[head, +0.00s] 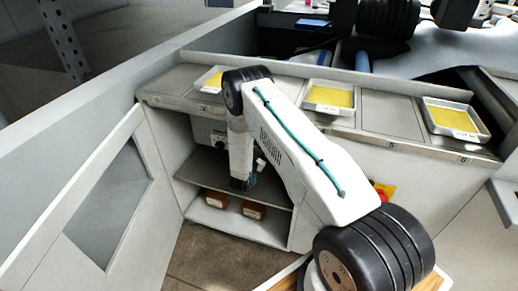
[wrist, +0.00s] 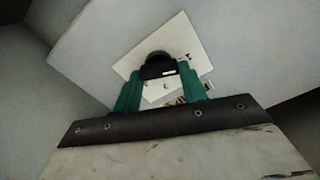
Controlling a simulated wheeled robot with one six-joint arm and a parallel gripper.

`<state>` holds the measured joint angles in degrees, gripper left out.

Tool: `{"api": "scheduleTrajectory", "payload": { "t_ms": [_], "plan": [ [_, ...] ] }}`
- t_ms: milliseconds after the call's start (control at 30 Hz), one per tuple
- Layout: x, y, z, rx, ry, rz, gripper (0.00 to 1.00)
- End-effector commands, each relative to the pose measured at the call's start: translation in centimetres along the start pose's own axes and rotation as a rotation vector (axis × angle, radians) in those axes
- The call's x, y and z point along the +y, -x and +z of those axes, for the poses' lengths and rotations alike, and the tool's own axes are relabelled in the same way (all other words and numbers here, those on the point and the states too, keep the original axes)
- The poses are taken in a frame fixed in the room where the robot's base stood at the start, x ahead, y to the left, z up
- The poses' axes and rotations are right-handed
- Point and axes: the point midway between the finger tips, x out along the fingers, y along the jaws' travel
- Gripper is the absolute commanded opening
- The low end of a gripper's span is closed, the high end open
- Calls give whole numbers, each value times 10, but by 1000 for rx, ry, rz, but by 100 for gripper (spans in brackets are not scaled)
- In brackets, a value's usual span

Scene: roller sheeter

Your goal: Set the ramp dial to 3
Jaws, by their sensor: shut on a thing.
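The dial (wrist: 155,60) is a black round knob with a small light mark, on a white plate (wrist: 185,42) with dark markings around it. In the wrist view my gripper (wrist: 161,82) has its two green fingers on either side of the knob, shut on it. The markings are too small and partly covered, so I cannot read which number the dial points to.
A grey cabinet shelf (head: 218,170) lies below, with two brown boxes (head: 253,210) on the lower level. White trays with yellow contents (head: 331,97) stand on the top. A red and yellow switch (head: 384,191) is right of my arm. An angled grey panel (head: 70,225) stands at left.

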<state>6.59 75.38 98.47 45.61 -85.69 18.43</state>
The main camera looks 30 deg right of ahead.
Motion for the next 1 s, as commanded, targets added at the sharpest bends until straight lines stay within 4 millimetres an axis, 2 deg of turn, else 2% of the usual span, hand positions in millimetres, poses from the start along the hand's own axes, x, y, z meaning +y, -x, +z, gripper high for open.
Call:
{"api": "scheduleTrajectory", "payload": {
  "t_ms": [367, 1000],
  "plan": [
    [1, 0, 0, 0, -154, 1, 19],
    [4, 0, 2, 0, -748, 0, 19]
  ]
}}
